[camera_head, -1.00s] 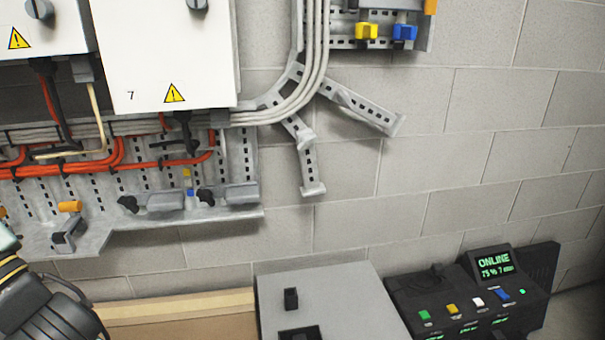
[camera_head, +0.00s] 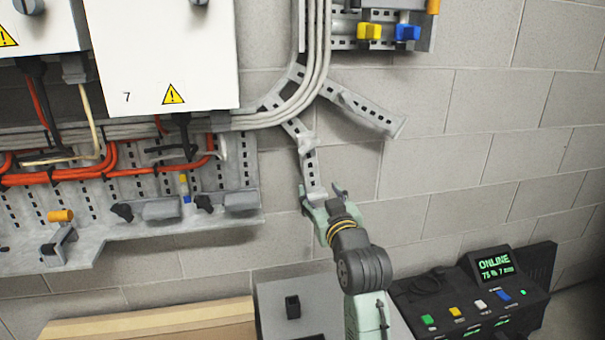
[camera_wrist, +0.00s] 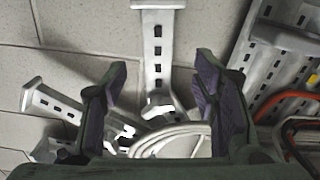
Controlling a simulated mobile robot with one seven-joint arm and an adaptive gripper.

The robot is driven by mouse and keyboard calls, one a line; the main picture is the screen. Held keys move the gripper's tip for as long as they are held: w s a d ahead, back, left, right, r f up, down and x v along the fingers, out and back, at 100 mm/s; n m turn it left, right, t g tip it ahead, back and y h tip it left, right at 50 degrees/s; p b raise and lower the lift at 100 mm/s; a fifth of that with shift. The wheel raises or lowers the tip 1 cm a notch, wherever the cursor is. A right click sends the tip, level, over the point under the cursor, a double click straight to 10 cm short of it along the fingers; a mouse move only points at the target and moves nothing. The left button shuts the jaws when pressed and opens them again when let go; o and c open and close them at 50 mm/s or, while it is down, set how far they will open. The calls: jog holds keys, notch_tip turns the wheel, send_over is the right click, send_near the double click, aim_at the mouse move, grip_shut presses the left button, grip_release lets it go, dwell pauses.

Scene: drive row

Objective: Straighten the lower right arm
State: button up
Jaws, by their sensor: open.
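A grey slotted arm (camera_head: 309,163) hangs on the block wall below the cable bend, bent at a joint, its lower section pointing nearly straight down. A second slotted arm (camera_head: 362,109) slants down to the right. My gripper (camera_head: 322,190) is open at the lower end of the hanging arm, hiding part of that end. In the wrist view the hanging arm (camera_wrist: 158,45) runs between the lines of my two open fingers (camera_wrist: 161,66). Neither finger visibly presses on it; I cannot tell the depth gap. The slanting arm (camera_wrist: 52,104) is to the left there.
Grey cables (camera_head: 322,50) curve beside the arms' upper ends. A white cabinet (camera_head: 160,60) and a slotted panel with orange cables (camera_head: 110,165) are to the left. A grey box (camera_head: 290,285) and a black console (camera_head: 480,295) stand below. Bare wall lies to the right.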

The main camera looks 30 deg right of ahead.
aim_at(312, 175)
jog(key=p+x, duration=0.3)
jog(key=x, duration=0.6)
jog(key=shift+d+r, duration=0.15)
jog(key=shift+w+d, duration=0.15)
jog(key=shift+w, duration=0.55)
jog(key=shift+c, duration=0.3)
grip_shut()
